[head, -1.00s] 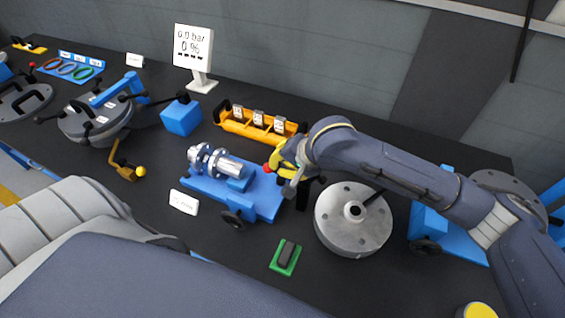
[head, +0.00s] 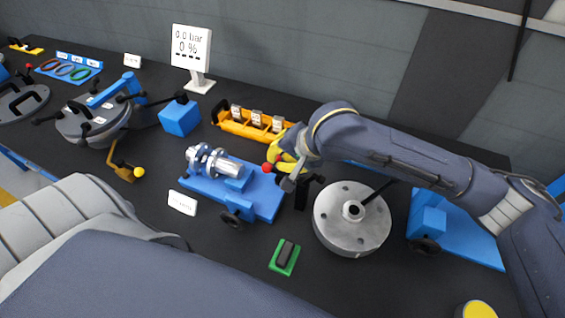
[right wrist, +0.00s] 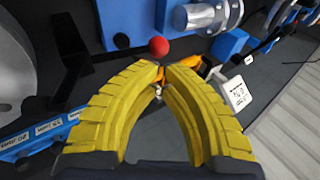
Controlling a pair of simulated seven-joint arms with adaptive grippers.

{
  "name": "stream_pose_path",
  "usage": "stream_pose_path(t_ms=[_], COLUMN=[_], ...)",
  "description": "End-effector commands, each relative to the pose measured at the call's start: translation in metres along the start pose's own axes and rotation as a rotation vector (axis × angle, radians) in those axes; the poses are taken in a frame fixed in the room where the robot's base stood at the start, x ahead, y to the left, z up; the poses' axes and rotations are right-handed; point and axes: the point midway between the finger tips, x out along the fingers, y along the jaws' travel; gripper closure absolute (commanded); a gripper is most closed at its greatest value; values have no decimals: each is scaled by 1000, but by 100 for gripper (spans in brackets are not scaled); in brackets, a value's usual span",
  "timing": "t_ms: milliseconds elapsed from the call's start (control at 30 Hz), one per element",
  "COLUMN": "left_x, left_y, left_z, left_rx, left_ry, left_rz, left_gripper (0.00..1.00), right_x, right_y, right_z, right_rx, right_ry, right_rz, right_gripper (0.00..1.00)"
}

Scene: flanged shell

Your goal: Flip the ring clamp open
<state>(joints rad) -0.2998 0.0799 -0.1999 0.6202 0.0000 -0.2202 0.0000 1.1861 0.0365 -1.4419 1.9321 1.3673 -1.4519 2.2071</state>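A metal flanged shell (head: 213,162) lies on a blue fixture (head: 262,207) in the middle of the head view. Its flanges and part of its cylinder (right wrist: 203,16) show at the top of the right wrist view. I cannot make out the ring clamp for certain. A red ball knob (head: 267,168) is at the fixture's right end; it also shows in the right wrist view (right wrist: 158,46), just past the fingertips. My right gripper (head: 284,158) has yellow fingers bowed together, tips almost meeting (right wrist: 163,68), with nothing visibly held. My left gripper is out of view.
A grey flanged disc (head: 340,228) stands right of the fixture. An orange rack (head: 238,128) is behind it. A green pad (head: 276,262) lies in front. A screen (head: 190,47) reads 0.0 bar, 0 %. A lidded vessel (head: 88,127) stands left. Dark table is clear around the pad.

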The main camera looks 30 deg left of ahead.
Motion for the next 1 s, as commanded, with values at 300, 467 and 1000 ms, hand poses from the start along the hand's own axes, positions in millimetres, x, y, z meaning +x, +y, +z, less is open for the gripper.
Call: stream_pose_path(t_ms=[300,467,1000], left_x=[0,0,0], left_y=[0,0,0], left_z=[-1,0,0], left_rx=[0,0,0], left_ry=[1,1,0], left_rz=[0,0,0], left_gripper=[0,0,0], right_x=[-53,-70,-86], right_y=[-28,-37,-45], right_z=[0,0,1], right_rx=[-3,-1,1], right_ry=[4,4,2], right_rz=[-1,-1,-1], right_gripper=[100,100,100])
